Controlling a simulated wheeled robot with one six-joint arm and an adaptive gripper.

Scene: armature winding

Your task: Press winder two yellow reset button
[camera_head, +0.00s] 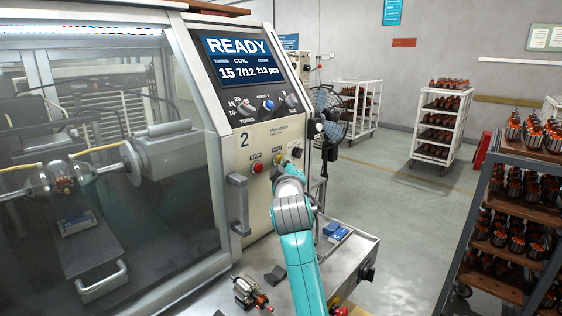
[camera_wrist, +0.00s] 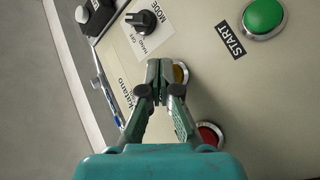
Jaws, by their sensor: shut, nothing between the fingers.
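Winder two (camera_head: 244,139), marked with a "2", has a screen (camera_head: 239,60) reading READY. In the head view my gripper (camera_head: 289,164) is in front of the panel by the button.
A red button (camera_wrist: 209,134) and a green START button (camera_wrist: 263,17) lie either side of the yellow one. A black mode knob (camera_wrist: 144,21) is close by. A wound armature (camera_head: 249,292) lies on the ledge below. Loaded carts (camera_head: 443,103) stand at right.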

